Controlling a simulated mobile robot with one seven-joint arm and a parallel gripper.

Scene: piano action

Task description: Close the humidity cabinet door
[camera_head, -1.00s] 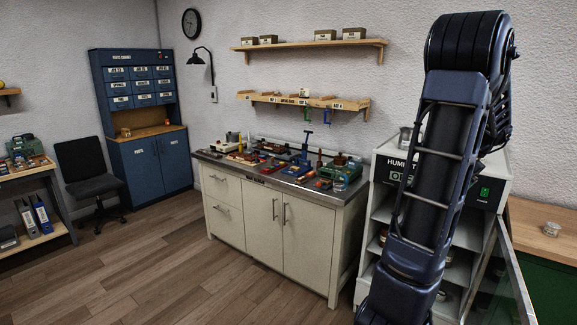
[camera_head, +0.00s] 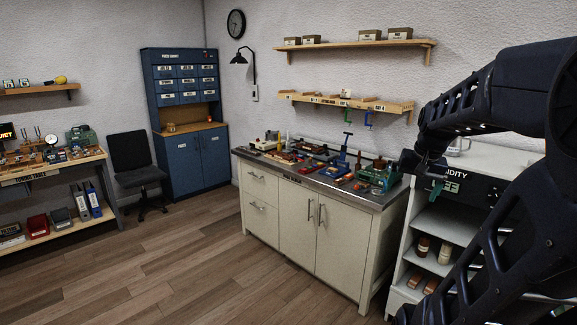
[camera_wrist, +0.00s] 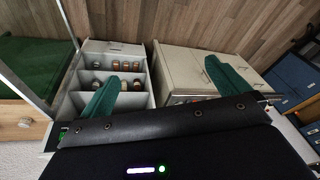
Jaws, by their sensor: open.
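The humidity cabinet (camera_head: 408,262) is a white case with open shelves and a black label strip at the right of the head view, partly hidden by my arm. Its shelves hold several jars; it also shows in the wrist view (camera_wrist: 117,48). Its glass door (camera_wrist: 64,82) stands swung open at the left of the wrist view, its front uncovered. In the head view the door is hidden behind my arm. My gripper (camera_head: 432,182) is before the cabinet's upper front. In the wrist view, its two green fingers (camera_wrist: 165,86) are spread apart and empty, clear of the door.
A cream workbench (camera_head: 330,235) crowded with tools stands left of the cabinet. Wall shelves (camera_head: 350,44) hang above the bench. The wooden floor (camera_head: 200,265) in front is clear.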

